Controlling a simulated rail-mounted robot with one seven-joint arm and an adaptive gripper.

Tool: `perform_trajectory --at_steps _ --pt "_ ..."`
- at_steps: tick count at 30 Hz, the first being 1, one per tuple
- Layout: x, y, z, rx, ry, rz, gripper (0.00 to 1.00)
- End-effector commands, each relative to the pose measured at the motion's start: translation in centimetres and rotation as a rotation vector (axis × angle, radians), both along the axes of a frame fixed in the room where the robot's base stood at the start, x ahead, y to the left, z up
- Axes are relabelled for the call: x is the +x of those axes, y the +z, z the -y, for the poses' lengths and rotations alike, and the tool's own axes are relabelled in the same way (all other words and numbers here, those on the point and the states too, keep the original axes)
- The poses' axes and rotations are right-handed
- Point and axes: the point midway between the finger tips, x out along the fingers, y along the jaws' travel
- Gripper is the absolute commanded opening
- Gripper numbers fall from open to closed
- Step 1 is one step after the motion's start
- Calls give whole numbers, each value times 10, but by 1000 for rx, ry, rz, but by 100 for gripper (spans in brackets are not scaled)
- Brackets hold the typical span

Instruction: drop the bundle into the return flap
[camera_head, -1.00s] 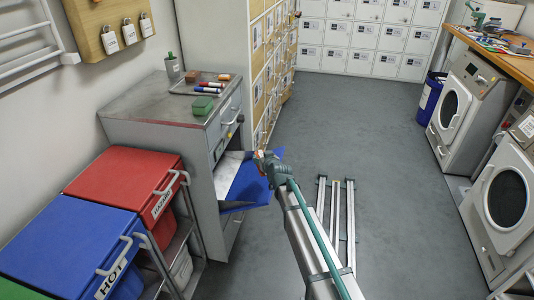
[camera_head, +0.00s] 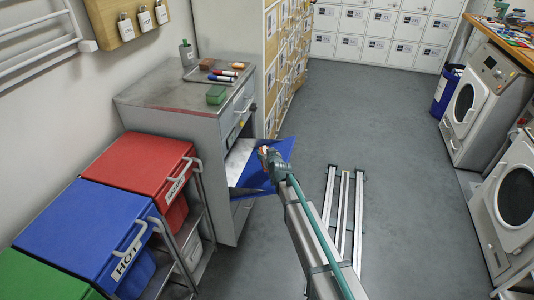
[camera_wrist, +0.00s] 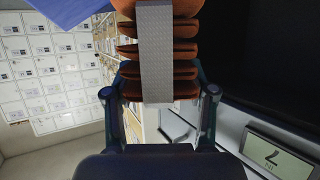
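The blue return flap (camera_head: 281,160) hangs tilted open on the front of the grey metal cabinet (camera_head: 160,122), with a pale opening behind it. My gripper (camera_head: 266,156) is in front of the flap in the head view, overlapping it. In the wrist view the bundle (camera_wrist: 185,50) is a stack of orange-brown folded pieces with a grey strap (camera_wrist: 155,50) around it. It sits between my two fingers (camera_wrist: 158,95), which close on its sides. A blue panel, likely the flap, shows at the upper left of the wrist view (camera_wrist: 75,10). The bundle is mostly hidden in the head view.
Red (camera_head: 135,160) and blue (camera_head: 85,230) lidded bins stand left of the cabinet. Lockers (camera_head: 380,30) line the back, washers (camera_head: 465,115) the right. The middle floor is clear apart from metal rails (camera_head: 342,215).

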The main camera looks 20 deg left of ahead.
Motion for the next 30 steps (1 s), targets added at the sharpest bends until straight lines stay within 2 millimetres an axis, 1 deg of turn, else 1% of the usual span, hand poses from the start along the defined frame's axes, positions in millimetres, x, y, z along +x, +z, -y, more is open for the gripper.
perform_trajectory --at_steps 1,5,6,15,20,26,30 --pt "0 0 0 1 0 1 62" --pt "0 0 0 0 0 0 84" --pt "0 0 0 0 0 0 85" --pt "0 0 0 -1 0 -1 85" --pt "-6 3 5 -1 0 -1 85" --pt "-25 13 20 -1 0 -1 85" --pt "-45 22 35 0 0 -1 85"
